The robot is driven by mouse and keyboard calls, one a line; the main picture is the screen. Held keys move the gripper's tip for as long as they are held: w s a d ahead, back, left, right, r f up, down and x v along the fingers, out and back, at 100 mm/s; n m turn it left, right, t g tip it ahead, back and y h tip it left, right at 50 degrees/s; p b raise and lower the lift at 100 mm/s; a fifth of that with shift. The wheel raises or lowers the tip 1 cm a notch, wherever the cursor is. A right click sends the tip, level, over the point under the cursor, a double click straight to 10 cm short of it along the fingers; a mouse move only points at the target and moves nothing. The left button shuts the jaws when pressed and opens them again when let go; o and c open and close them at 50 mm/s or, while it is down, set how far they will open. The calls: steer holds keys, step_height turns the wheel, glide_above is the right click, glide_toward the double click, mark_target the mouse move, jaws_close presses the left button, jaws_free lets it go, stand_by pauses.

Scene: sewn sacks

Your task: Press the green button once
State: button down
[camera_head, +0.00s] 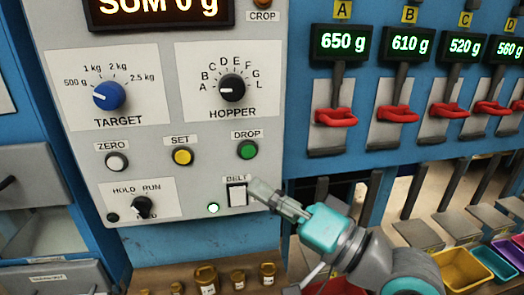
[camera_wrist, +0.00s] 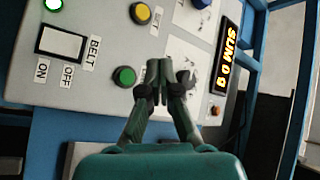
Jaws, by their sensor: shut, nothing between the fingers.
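The green button (camera_head: 247,150) sits on the grey control panel (camera_head: 222,128), under the label DROP and right of the yellow SET button. In the wrist view the green button (camera_wrist: 124,76) is just left of my fingertips. My gripper (camera_head: 256,184) is shut and empty, with its tips below and slightly right of the green button in the head view. It also shows in the wrist view (camera_wrist: 158,66). A gap shows between the fingertips and the button in both views; I cannot tell how far the tips are from the panel.
The yellow button (camera_head: 182,157), white ZERO button (camera_head: 116,161), white BELT switch (camera_head: 238,195) and blue TARGET knob (camera_head: 108,96) share the panel. The display (camera_head: 148,8) reads SUM 0 g. Red levers (camera_head: 336,117) stand at right. Small jars (camera_head: 206,278) line the shelf below.

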steer(key=shift+w, duration=0.2)
steer(key=shift+w+a, duration=0.4)
steer(key=shift+w, duration=0.95)
steer(key=shift+w+a, duration=0.45)
steer(key=shift+w, duration=0.9)
steer(key=shift+w+a, duration=0.4)
steer(key=shift+w, duration=0.95)
steer(key=shift+w, duration=0.1)
steer(key=shift+w+a, duration=0.1)
steer(key=shift+w, duration=0.2)
steer(key=shift+w+a, duration=0.15)
steer(key=shift+w, duration=0.25)
steer(key=shift+s, duration=0.15)
steer(key=shift+s+d, duration=0.25)
steer(key=shift+s, duration=0.5)
steer(key=shift+s+d, duration=0.25)
steer(key=shift+s, duration=0.5)
steer(key=shift+s+d, duration=0.2)
steer(key=shift+s, duration=0.6)
steer(key=shift+s+d, duration=0.25)
steer(key=shift+s, duration=0.5)
